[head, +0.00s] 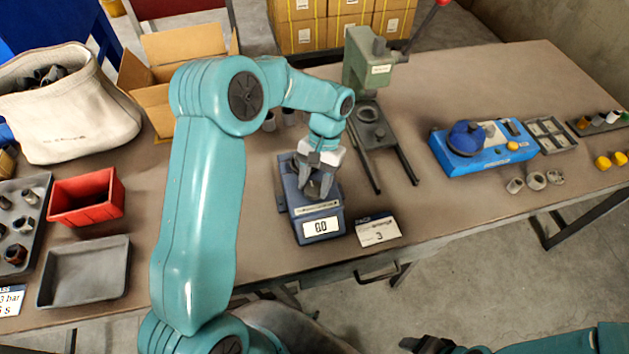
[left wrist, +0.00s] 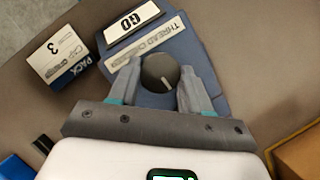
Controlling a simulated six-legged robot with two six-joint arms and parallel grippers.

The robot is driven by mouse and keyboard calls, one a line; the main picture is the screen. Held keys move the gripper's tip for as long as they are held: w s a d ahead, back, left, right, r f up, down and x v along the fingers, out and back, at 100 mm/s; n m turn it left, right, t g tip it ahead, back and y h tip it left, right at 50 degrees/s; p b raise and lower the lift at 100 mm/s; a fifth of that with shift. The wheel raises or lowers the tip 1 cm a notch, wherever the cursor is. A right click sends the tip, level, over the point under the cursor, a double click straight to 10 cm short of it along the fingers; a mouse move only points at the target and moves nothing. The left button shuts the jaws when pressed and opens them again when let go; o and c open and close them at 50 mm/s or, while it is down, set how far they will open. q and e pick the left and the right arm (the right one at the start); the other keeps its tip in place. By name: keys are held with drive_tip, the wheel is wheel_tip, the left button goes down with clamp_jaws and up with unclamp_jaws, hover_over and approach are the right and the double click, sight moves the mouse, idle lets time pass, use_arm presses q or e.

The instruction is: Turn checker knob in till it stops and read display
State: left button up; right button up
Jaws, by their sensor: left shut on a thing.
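The blue thread checker (head: 320,213) stands on the bench near its front edge. My left gripper (head: 317,188) reaches down onto the checker from above. In the left wrist view its two fingers (left wrist: 160,80) are shut on the round dark knob (left wrist: 161,68), one on each side. The knob has a short pale mark line. My right gripper (head: 430,344) is dark and low at the bottom edge, away from the bench, its jaws unclear.
A card marked 3 (head: 377,231) stands right of the checker. A green press (head: 368,70) is behind it, with a blue device (head: 484,150) farther right. A red bin (head: 86,197) and grey tray (head: 84,272) lie left. Bare bench lies between press and blue device.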

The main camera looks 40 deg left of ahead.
idle(0.4)
use_arm(q)
drive_tip(key=o, duration=1)
drive_tip(key=shift+w+r, duration=0.1)
drive_tip(key=shift+r, duration=0.15)
drive_tip(key=v, duration=1.6)
drive_tip(key=shift+d, duration=0.1)
drive_tip(key=shift+r+p, duration=0.1)
drive_tip(key=shift+p, duration=0.25)
